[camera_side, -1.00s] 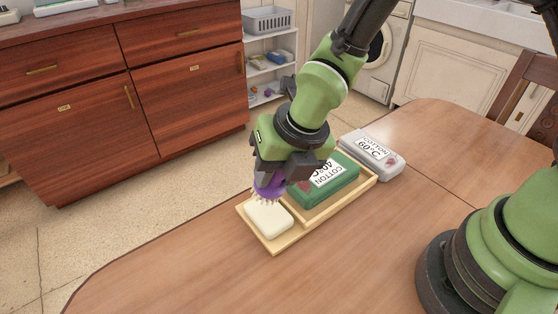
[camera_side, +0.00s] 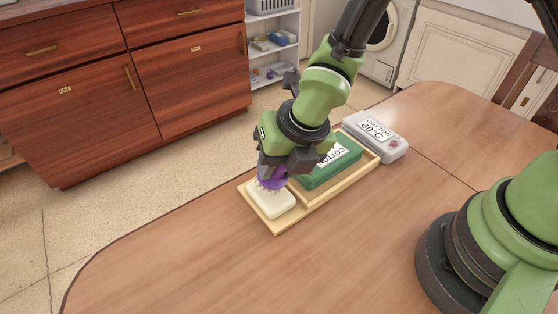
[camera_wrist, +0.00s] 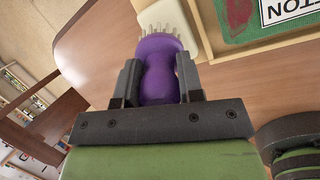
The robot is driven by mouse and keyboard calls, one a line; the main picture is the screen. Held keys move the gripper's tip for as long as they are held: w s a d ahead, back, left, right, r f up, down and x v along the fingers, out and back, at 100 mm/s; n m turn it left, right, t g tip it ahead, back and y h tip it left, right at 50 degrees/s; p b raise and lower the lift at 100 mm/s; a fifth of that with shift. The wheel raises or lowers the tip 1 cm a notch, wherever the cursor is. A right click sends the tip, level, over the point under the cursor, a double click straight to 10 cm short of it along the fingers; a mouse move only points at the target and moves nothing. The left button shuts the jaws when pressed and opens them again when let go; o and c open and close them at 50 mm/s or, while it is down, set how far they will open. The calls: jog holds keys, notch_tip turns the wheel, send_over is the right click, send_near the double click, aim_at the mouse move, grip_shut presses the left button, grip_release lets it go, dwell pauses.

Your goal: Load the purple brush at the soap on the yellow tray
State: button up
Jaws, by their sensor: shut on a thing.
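My gripper (camera_side: 272,168) is shut on the purple brush (camera_side: 271,180). The brush is held with its pale bristles pointing down, at the far edge of the cream soap (camera_side: 273,205). I cannot tell whether the bristles touch the soap. The soap lies on the near-left end of the yellow tray (camera_side: 277,231). In the wrist view, the brush handle (camera_wrist: 159,75) sits between my two dark fingers, and the bristles overlap the edge of the soap (camera_wrist: 190,22).
A grey "COTTON 60°C" box (camera_side: 375,136) stands just beyond the tray. The table (camera_side: 200,265) is clear in front of the tray.

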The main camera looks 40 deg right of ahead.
jog(key=shift+f, duration=0.8)
dwell(1.7)
